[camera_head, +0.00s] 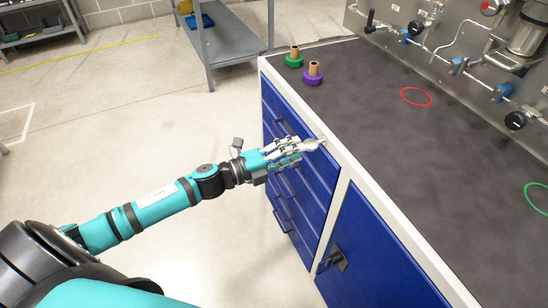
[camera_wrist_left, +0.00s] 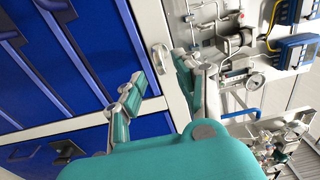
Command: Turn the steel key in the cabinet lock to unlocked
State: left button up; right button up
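The steel key (camera_wrist_left: 161,58) shows in the left wrist view as a small, rounded silver piece against the pale cabinet frame. In the head view the key (camera_head: 315,144) is a small silver shape at the cabinet's upper front, just beyond my left fingertips. My left gripper (camera_head: 298,150) is at the front of the blue cabinet (camera_head: 370,262). In the left wrist view the fingers of the gripper (camera_wrist_left: 163,78) are spread, with the key in line with the gap between them and a little ahead. No contact shows. The lock face is too small to read. My right gripper is out of view.
A black latch (camera_head: 335,258) sits on the lower blue door. Pipes and valves line the panel behind. The floor left of the cabinet is clear.

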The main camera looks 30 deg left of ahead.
pick_arm(q)
jog(key=v, duration=0.6)
jog(key=shift+s, duration=0.1)
dwell(0.3)
